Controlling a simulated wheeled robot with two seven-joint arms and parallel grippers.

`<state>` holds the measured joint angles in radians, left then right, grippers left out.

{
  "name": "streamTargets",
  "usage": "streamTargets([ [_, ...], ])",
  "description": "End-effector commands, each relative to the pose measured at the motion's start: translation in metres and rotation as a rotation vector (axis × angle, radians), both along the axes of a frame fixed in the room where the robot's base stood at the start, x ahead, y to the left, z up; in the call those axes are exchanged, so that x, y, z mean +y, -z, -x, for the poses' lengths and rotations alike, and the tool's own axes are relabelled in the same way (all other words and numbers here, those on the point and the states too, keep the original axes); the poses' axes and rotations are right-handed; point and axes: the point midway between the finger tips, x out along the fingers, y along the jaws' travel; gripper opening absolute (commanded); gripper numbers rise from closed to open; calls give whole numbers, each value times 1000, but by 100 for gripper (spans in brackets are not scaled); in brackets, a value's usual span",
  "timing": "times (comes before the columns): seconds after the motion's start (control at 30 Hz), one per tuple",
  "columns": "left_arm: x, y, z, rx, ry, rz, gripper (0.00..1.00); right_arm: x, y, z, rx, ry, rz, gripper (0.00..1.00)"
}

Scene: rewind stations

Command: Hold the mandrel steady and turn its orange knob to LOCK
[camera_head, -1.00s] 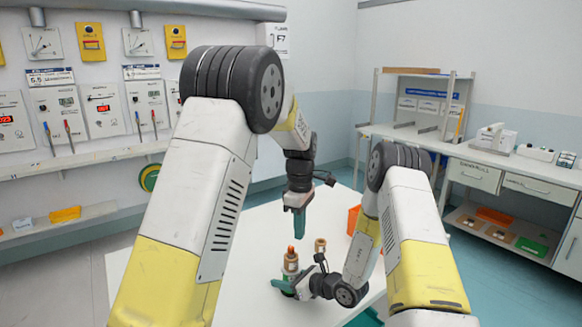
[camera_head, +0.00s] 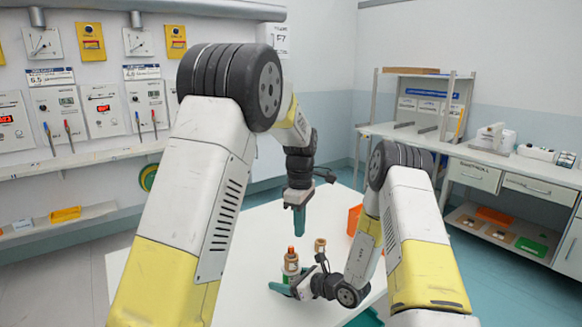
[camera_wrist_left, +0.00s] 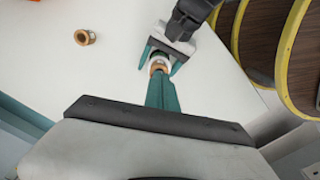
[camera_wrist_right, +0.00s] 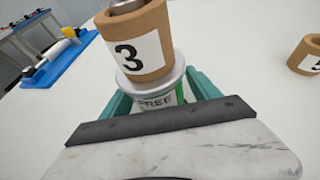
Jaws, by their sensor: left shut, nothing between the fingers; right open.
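My right gripper (camera_head: 284,288) is open, low at the mandrel, with one finger on each side of the base; contact is unclear. My left gripper (camera_head: 299,233) is shut and empty, pointing down above the mandrel, apart from it. In the left wrist view its fingers (camera_wrist_left: 161,82) partly cover the mandrel's top.
A second cardboard roll (camera_head: 320,245) stands close behind and right of the mandrel. An orange bin (camera_head: 354,219) is at the table's far right. The right wrist view shows a blue tray (camera_wrist_right: 42,79) with parts. The table's left side (camera_head: 235,235) is clear.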

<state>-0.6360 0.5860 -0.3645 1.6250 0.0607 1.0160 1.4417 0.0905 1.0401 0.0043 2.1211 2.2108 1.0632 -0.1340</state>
Motion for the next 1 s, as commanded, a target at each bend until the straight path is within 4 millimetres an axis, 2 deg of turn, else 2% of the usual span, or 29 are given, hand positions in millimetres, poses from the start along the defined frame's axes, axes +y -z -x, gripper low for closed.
streamTargets([
  [0.5, 0, 0, 0, 0, 0, 0, 0, -72, -37, 54, 0, 4, 1, 71],
  [0.67, 0, 0, 0, -1, 1, 1, 0, -81, -44, 64, -2, -1, 0, 71],
  [0.73, 3, -4, 1, -4, 9, 8, 0, -81, -52, 65, -16, -20, 4, 71],
  [0.87, 18, -24, 10, -25, 64, 46, 0, -66, -91, 72, -96, -140, 27, 71],
  [1.0, 44, -57, 31, -74, 182, 104, 0, -43, -154, 96, -246, -369, 101, 71],
])
